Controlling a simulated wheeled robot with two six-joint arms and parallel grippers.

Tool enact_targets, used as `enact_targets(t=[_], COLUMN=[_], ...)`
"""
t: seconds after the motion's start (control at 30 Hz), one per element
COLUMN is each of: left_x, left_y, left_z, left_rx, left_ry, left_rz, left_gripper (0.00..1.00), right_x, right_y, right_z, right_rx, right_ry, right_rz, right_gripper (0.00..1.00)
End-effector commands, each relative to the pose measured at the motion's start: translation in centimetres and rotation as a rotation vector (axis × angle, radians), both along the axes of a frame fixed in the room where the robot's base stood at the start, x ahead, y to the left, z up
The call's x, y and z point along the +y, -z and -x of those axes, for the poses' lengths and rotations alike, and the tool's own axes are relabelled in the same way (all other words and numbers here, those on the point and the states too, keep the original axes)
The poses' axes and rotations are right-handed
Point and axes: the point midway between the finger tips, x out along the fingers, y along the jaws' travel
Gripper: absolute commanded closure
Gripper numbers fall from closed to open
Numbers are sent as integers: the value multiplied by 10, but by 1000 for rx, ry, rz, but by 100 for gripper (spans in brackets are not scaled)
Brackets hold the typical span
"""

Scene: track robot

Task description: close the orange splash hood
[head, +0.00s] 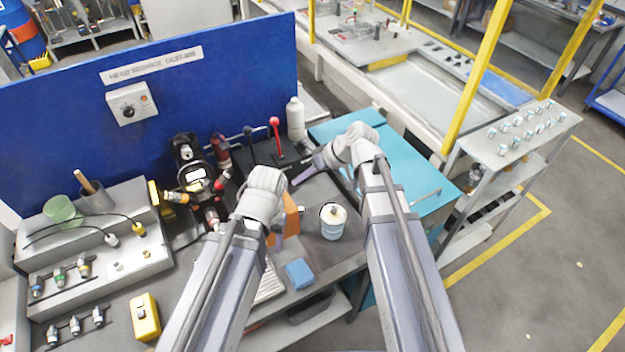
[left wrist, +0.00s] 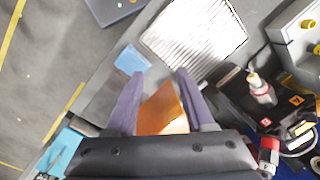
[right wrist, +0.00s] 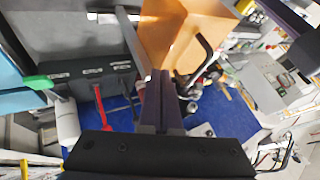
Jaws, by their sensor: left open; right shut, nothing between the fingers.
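The orange splash hood (head: 291,214) is mostly hidden behind my left gripper (head: 277,240) in the head view. In the left wrist view the hood (left wrist: 160,112) shows between and below the open, empty fingers of my left gripper (left wrist: 159,73). In the right wrist view the hood (right wrist: 180,30) is large at top centre, close to my right gripper (right wrist: 161,75). That gripper is shut and empty; in the head view (head: 298,180) it is above the bench, up and right of the hood. I cannot tell the hood's exact angle or whether either gripper touches it.
A ribbed light tray (left wrist: 195,40) and a blue block (head: 299,274) lie near the hood. A white-topped can (head: 332,221) stands to its right. A red-knobbed lever (head: 276,135) and a white bottle (head: 296,118) stand behind. A black handle (right wrist: 198,62) shows near the hood.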

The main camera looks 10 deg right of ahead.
Motion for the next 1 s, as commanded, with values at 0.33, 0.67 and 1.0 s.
enact_targets(t=[0.33, 0.67, 1.0], left_x=[0, 0, 0], left_y=[-3, -3, -3], left_z=[0, 0, 0], left_rx=[0, 0, 0], left_ry=[0, 0, 0], left_rz=[0, 0, 0], left_gripper=[47, 47, 47], right_x=[36, 40, 56], right_y=[-3, -3, -3], right_z=[13, 14, 22], right_rx=[-1, 0, 0], right_ry=[-1, 1, -4], right_rz=[0, 1, 1], right_gripper=[100, 100, 100])
